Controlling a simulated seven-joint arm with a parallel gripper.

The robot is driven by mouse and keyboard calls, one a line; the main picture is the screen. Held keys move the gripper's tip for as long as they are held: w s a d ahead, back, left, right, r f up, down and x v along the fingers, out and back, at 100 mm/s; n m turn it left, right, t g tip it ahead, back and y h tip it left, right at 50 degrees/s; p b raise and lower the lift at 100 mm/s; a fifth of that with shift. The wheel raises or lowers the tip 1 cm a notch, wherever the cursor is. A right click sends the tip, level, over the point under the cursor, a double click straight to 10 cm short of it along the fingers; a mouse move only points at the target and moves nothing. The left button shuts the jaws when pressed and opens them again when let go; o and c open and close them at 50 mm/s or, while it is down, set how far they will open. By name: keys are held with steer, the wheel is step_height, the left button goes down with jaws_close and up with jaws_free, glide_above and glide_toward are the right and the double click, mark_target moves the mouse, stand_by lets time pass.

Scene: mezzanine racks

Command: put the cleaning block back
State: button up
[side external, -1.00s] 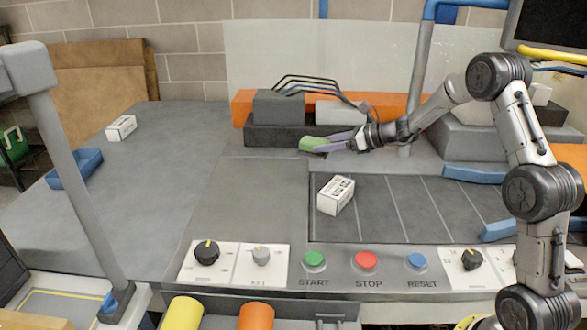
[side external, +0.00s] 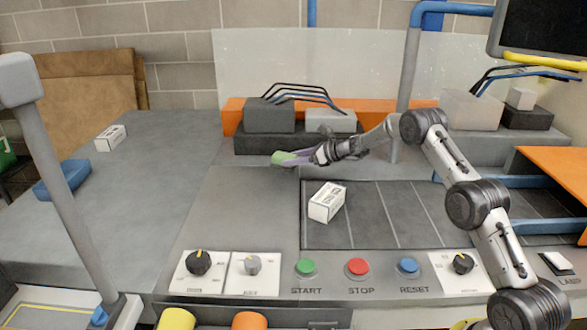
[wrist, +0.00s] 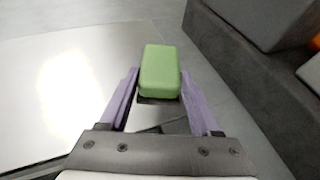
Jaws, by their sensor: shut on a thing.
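The cleaning block, a small green block (side external: 284,158), is between the purple fingers of my gripper (side external: 298,160) in the side view. In the wrist view the green block (wrist: 160,72) sits between the two purple fingertips, and my gripper (wrist: 158,92) is shut on it. The block is in front of the dark grey base at the back of the bench; its height above the grey surface is hard to tell. A blue tray (side external: 62,180) lies at the far left of the bench.
A white printed box (side external: 327,203) stands on the dark lined panel, and another (side external: 110,138) at the back left. A grey post (side external: 62,190) rises at the left front. Knobs and START, STOP and RESET buttons line the front. The left grey surface is mostly clear.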

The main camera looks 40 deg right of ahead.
mark_target(293, 168)
steer(key=shift+w+f, duration=0.25)
steer(key=shift+f, duration=0.05)
steer(key=shift+w+d+f, duration=0.1)
steer(key=shift+f, duration=1.5)
steer(key=shift+f, duration=0.1)
steer(key=o, duration=1.4)
steer(key=shift+f, duration=0.1)
